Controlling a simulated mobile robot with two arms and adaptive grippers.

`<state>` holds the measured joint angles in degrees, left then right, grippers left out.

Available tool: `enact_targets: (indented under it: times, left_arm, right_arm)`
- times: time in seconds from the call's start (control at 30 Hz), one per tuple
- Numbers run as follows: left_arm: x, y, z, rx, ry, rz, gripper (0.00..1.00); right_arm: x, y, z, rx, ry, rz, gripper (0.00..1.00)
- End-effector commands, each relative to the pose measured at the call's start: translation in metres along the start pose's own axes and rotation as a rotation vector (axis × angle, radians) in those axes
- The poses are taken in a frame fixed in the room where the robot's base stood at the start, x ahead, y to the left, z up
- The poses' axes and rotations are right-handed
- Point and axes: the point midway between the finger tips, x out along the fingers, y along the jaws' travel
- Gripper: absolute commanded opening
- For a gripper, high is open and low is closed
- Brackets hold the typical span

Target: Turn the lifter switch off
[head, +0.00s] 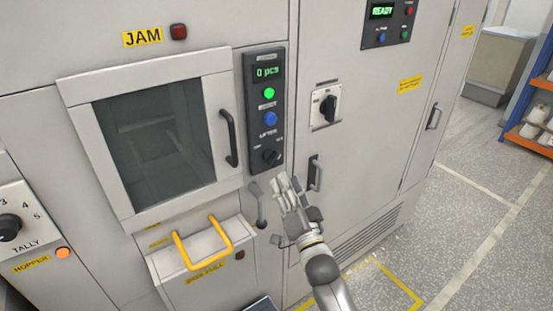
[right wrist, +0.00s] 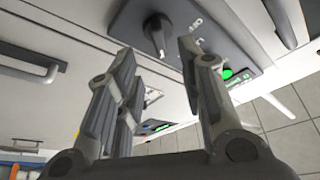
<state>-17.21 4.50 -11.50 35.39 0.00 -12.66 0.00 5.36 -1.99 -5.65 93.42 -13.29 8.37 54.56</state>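The lifter switch (head: 271,156) is a black rotary knob low on the dark control panel (head: 277,82), under the word LIFTER. In the right wrist view the knob (right wrist: 157,35) stands out from the panel, ahead of the fingertips. My right gripper (head: 284,186) is just below the knob in the head view. In the right wrist view the gripper (right wrist: 157,58) has its fingers apart with nothing between them. The fingers look short of the knob. My left gripper is not in view.
A green button (head: 269,93) and a blue button (head: 270,118) sit above the knob. A grey lever (head: 257,204) is left of my gripper. The window door (head: 160,138), yellow handles (head: 202,243) and another rotary switch (head: 327,107) are nearby. Open floor lies right.

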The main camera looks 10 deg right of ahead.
Motion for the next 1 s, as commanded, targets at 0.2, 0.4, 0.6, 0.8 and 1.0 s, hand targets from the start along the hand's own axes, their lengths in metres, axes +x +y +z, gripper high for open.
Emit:
enact_targets:
  times: [0.2,0.4,0.6,0.8,1.0]
  left_arm:
    - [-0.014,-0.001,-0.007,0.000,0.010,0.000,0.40]
    - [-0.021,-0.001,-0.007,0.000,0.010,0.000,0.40]
    - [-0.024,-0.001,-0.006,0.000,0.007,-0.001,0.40]
    - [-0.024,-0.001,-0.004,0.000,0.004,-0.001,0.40]
    - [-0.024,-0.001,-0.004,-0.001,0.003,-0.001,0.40]
  right_arm:
    - [0.038,-0.002,-0.002,0.000,0.000,0.000,0.36]
    - [0.064,-0.001,-0.001,0.000,0.000,0.001,0.36]
    - [0.079,-0.001,0.000,-0.002,-0.001,0.001,0.36]
    - [0.082,0.000,0.001,-0.002,-0.001,0.001,0.36]
    - [0.082,0.000,0.001,-0.002,-0.001,0.001,0.34]
